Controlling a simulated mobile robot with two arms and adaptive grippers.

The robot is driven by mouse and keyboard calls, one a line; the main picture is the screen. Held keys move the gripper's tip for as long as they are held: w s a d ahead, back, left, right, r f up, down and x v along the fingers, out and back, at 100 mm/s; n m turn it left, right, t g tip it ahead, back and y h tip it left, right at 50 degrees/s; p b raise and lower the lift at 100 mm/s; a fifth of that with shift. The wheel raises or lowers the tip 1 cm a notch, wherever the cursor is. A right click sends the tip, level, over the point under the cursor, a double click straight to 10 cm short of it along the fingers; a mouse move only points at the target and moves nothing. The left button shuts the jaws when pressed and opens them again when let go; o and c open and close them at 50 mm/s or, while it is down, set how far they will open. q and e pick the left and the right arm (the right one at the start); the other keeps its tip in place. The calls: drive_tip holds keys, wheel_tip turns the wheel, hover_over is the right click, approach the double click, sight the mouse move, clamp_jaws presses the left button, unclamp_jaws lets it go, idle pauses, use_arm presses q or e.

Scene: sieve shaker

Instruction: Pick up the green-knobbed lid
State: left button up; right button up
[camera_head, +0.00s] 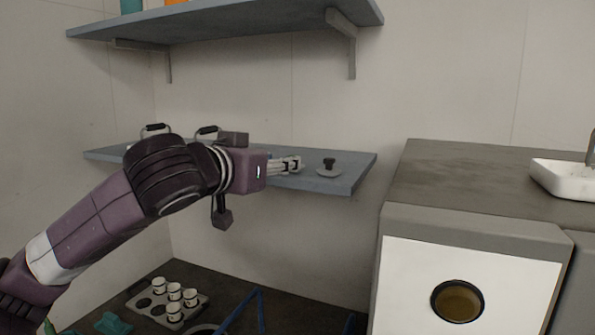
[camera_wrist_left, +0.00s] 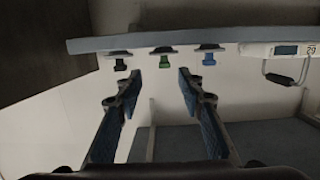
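The green-knobbed lid (camera_wrist_left: 164,60) shows in the left wrist view, which is upside down. It rests on the shelf (camera_wrist_left: 220,36) between a black-knobbed lid (camera_wrist_left: 120,64) and a blue-knobbed lid (camera_wrist_left: 209,58). My left gripper (camera_wrist_left: 159,76) is open and empty, with the green knob in line with the gap between its fingertips and apparently just beyond them. In the head view my left gripper (camera_head: 290,165) is over the wall shelf, left of the black-knobbed lid (camera_head: 329,168). The green lid is hidden there. My right gripper is not in view.
A scale with a display (camera_wrist_left: 287,50) and handle stands beside the lids. An upper shelf (camera_head: 230,20) hangs above. Below, a rack (camera_head: 150,303) holds several white cups.

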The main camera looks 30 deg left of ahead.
use_arm(q)
drive_tip(key=w+p, duration=0.1)
drive_tip(key=w, duration=0.1)
drive_tip(key=w+p, duration=0.1)
drive_tip(key=w, duration=0.1)
drive_tip(key=w+a+p, duration=0.1)
drive_tip(key=w, duration=0.1)
drive_tip(key=shift+w+a+f, duration=0.1)
drive_tip(key=shift+w, duration=0.3)
drive_tip(key=shift+w+f, duration=0.2)
drive_tip(key=shift+w, duration=0.2)
drive_tip(key=shift+c, duration=0.4)
drive_tip(key=c, duration=0.9)
